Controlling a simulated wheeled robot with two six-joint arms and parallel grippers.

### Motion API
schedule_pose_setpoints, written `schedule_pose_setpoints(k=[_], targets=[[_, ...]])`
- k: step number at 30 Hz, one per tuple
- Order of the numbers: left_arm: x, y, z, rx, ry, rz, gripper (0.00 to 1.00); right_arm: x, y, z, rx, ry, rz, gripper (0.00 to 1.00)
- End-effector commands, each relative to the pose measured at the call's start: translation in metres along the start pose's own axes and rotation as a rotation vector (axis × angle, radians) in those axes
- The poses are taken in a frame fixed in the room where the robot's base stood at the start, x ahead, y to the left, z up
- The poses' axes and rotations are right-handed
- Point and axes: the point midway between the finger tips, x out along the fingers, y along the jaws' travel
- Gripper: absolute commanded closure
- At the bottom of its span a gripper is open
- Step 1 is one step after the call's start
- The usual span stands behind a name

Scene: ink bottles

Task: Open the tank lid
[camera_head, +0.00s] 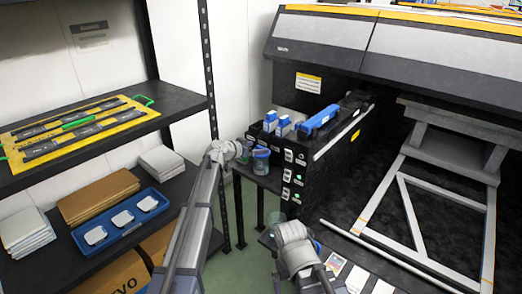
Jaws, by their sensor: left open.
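A black tank unit (315,160) with several white labels on its front stands in the middle, left of the large printer. On its top are two blue-and-white box-like pieces (283,126) and a longer blue piece (318,121); which of these is the tank lid I cannot tell. My left gripper (243,150) is at the unit's front left, below the blue pieces, open and apparently empty. A clear cup with a blue rim (261,158) is just beside it. My right arm's wrist is at the lower middle; its gripper (303,262) shows poorly and its fingers are unclear.
A black shelf rack (110,135) on the left holds a yellow board (72,128), a blue tray (120,222) with white pieces, and stacks of paper and card. Cards (355,278) lie at the lower right. The large printer (400,45) overhangs the right side, above a grey frame.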

Motion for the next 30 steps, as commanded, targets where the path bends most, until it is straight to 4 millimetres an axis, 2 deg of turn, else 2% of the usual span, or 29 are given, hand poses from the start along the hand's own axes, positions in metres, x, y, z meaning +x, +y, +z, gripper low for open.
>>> schedule_pose_setpoints(k=[1, 6, 16, 30], targets=[[0.012, -0.001, 0.002, 0.000, 0.000, 0.001, 0.07, 0.007, -0.001, 0.000, 0.000, 0.000, 0.000, 0.00], [0.035, -0.001, 0.002, 0.001, 0.000, 0.001, 0.07, 0.015, -0.001, -0.001, 0.000, 0.000, 0.000, 0.00], [0.039, 0.000, 0.000, 0.000, 0.000, 0.000, 0.07, 0.015, -0.001, -0.001, 0.000, 0.000, 0.000, 0.00], [0.038, 0.000, 0.000, 0.000, 0.000, 0.000, 0.60, 0.015, -0.001, -0.001, 0.000, 0.000, 0.000, 0.00]])
